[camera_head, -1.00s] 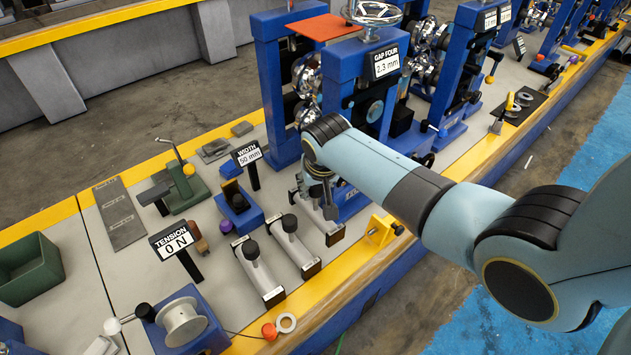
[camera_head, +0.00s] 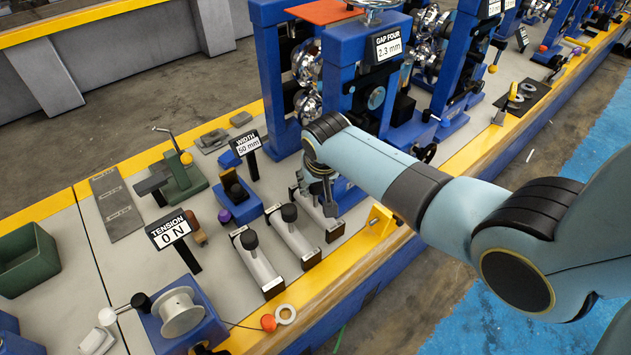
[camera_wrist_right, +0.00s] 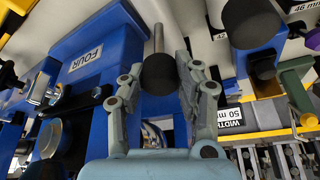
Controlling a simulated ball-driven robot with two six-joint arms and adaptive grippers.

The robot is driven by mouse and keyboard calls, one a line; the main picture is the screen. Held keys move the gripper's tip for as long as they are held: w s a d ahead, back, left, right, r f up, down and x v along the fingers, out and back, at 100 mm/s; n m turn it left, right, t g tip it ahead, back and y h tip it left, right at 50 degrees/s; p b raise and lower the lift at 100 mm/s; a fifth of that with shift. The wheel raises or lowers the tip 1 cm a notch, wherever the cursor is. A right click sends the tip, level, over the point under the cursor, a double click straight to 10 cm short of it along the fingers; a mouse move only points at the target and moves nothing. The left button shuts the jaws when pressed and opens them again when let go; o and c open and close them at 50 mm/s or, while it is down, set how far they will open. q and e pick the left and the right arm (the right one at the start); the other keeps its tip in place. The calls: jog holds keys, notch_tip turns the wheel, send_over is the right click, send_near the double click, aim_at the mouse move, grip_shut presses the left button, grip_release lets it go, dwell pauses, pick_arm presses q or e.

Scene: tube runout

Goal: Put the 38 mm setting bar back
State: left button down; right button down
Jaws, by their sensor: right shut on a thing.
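My right gripper (camera_head: 325,190) is at the rightmost of three setting bars in the head view; this bar (camera_head: 314,213) has a grey body and a black end. In the right wrist view its fingers (camera_wrist_right: 160,75) are shut around a black ball knob (camera_wrist_right: 159,72) on a thin metal stem (camera_wrist_right: 158,38). The middle bar (camera_head: 296,240) and left bar (camera_head: 260,268) lie beside it, each with a black knob. No 38 mm marking is readable. I cannot tell whether the held bar touches the bench. My left gripper is not in view.
A blue roll stand with the GAP FOUR sign (camera_head: 388,46) rises close behind the gripper. A yellow bracket (camera_head: 380,222) stands to the right, near the bench edge. The WIDTH sign (camera_head: 247,146) and TENSION sign (camera_head: 171,231) stand to the left.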

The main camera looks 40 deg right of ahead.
jog(key=shift+f+b, duration=0.45)
jog(key=shift+f, duration=0.3)
jog(key=c, duration=0.9)
grip_release()
jog(key=v, duration=1.2)
